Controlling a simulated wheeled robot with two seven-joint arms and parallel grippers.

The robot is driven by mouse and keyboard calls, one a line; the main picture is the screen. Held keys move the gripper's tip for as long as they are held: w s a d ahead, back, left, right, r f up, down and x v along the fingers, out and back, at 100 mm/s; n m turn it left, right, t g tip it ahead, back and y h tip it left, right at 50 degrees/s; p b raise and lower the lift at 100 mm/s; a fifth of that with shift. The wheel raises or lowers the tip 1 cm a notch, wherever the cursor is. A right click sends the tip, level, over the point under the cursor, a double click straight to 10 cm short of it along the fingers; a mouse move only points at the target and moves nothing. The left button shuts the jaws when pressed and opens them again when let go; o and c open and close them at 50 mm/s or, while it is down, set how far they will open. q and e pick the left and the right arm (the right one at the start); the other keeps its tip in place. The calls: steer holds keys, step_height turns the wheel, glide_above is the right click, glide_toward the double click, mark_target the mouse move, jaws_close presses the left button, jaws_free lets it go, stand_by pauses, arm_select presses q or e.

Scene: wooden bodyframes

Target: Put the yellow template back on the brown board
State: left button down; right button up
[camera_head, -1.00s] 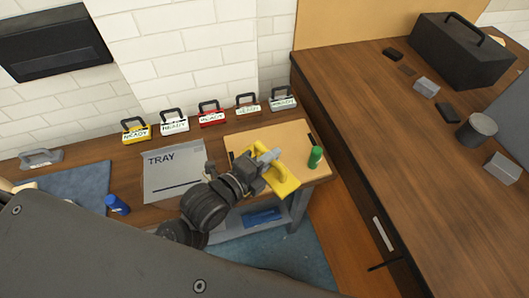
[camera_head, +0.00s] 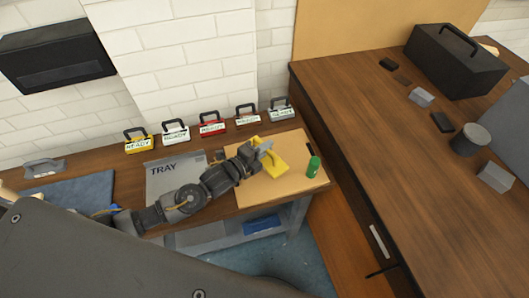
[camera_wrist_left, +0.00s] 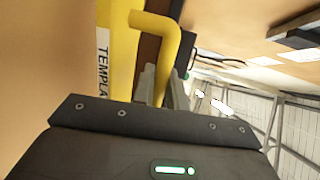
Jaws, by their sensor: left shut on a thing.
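The yellow template (camera_head: 281,164) is over the back middle part of the light brown board (camera_head: 262,190). My left gripper (camera_head: 264,149) is shut on the template's handle. In the left wrist view the yellow template (camera_wrist_left: 120,40) fills the upper left, with a white label reading "TEMPLA". Its bent yellow handle (camera_wrist_left: 165,32) runs down between the grey fingers (camera_wrist_left: 160,86). I cannot tell whether the template touches the board. The arm hides part of the board's left side. My right gripper is not in view.
A green can (camera_head: 313,167) stands at the board's right edge. The grey tray sheet (camera_head: 165,178) lies to the left. Several handled blocks with "READY" labels, including a yellow one (camera_head: 138,142), line the wall behind. The board's front part is clear.

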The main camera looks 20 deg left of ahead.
arm_select(q)
steer(key=shift+w+f, duration=0.15)
steer(key=shift+f, duration=0.65)
steer(key=shift+w+f, duration=0.1)
steer(key=shift+f, duration=0.85)
steer(key=shift+f, duration=0.1)
steer(key=c, duration=1.4)
jaws_free()
steer(key=shift+f, duration=0.1)
